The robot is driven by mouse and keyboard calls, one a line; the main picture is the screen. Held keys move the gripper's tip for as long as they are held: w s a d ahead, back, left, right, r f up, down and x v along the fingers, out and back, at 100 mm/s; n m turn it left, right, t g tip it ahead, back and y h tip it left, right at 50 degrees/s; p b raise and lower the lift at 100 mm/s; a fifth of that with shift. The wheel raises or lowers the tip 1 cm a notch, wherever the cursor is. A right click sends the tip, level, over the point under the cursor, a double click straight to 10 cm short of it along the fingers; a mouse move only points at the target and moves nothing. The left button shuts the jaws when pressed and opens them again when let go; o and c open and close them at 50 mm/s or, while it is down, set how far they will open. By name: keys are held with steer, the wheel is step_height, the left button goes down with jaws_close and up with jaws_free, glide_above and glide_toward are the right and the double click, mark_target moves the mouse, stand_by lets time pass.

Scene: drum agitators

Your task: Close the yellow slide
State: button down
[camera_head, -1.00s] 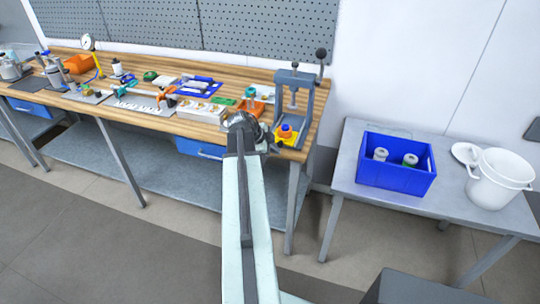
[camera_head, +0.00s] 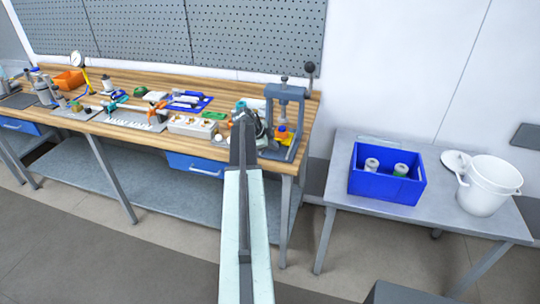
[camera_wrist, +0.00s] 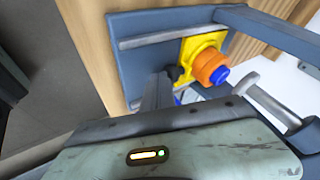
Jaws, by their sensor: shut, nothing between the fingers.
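The yellow slide (camera_wrist: 196,50) is a flat yellow plate on rails across the blue-grey base of a bench press. An orange cylinder with a blue cap stands on it. In the head view the slide (camera_head: 286,140) is small, at the foot of the press (camera_head: 269,115), partly hidden behind its frame. My gripper (camera_wrist: 160,90) is shut and empty, its dark fingers close to the slide's near edge in the wrist view. I cannot tell whether they touch it. In the head view my arm hides most of the gripper, left of the press.
The wooden bench (camera_head: 150,85) holds several tools and parts left of my arm. The press frame and lever rise beside the gripper. A grey side table (camera_head: 440,215) at right carries a blue crate (camera_head: 385,190) and a white bucket (camera_head: 490,184).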

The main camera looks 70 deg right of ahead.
steer(key=shift+w+d, duration=0.1)
steer(key=shift+d, duration=1.15)
steer(key=shift+r, duration=0.15)
steer(key=a, duration=0.5)
steer(key=shift+s+f, duration=0.2)
steer(key=shift+s, duration=0.1)
steer(key=p+v, duration=0.8)
steer(key=v, duration=0.1)
steer(key=shift+r, duration=0.45)
steer(key=shift+w+d, duration=0.1)
steer(key=shift+w, duration=0.05)
